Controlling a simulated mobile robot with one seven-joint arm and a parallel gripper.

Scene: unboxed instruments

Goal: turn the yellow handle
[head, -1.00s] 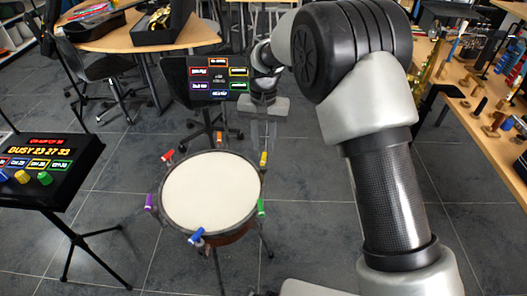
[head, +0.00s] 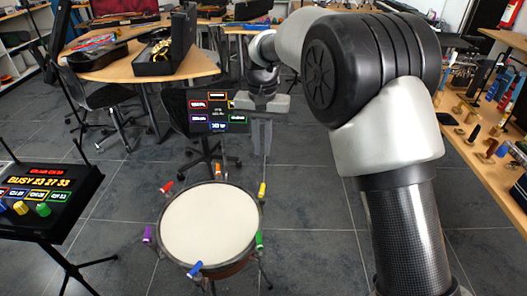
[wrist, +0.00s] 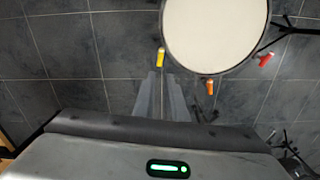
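The yellow handle (head: 262,190) is a small upright peg at the back right of the drum rim. It also shows in the wrist view (wrist: 161,58), just past my fingertips. The drum (head: 210,226) has a white head and several coloured handles round its rim. My gripper (head: 262,152) hangs above and behind the drum with its fingers pointing down. In the wrist view the fingers (wrist: 161,76) look a little apart, with nothing seen between them. They appear in line with the yellow handle but apart from it.
An orange handle (head: 219,171) and a green handle (head: 259,240) flank the yellow one. A black panel with lit labels (head: 216,110) stands behind the drum. A control box with knobs (head: 48,200) is at left. A wooden bench (head: 478,150) is at right. The floor right of the drum is clear.

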